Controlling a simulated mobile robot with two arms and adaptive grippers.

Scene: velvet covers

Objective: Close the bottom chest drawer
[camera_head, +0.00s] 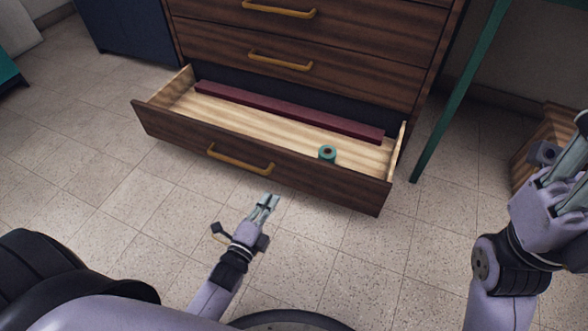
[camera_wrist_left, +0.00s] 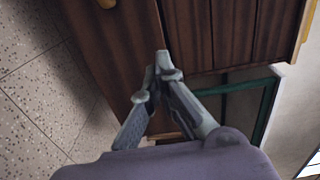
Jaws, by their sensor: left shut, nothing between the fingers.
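The bottom drawer (camera_head: 285,178) of the dark wooden chest (camera_head: 340,60) is pulled well out in the head view. Its yellow handle (camera_head: 240,160) is on the front panel. Inside lie a long dark red bar (camera_head: 290,110) and a small teal ring-shaped item (camera_head: 327,152). My left gripper (camera_head: 266,201) is shut and empty, in front of the drawer panel, right of and below the handle. In the left wrist view its fingertips (camera_wrist_left: 163,62) meet before the brown panel; contact cannot be told. My right gripper (camera_head: 578,145) is at the right edge, partly cut off.
A green table leg (camera_head: 460,90) stands close to the right of the chest. A wooden crate (camera_head: 545,135) is at the far right. A dark blue cabinet (camera_head: 125,25) stands to the left. The tiled floor (camera_head: 90,170) in front is clear.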

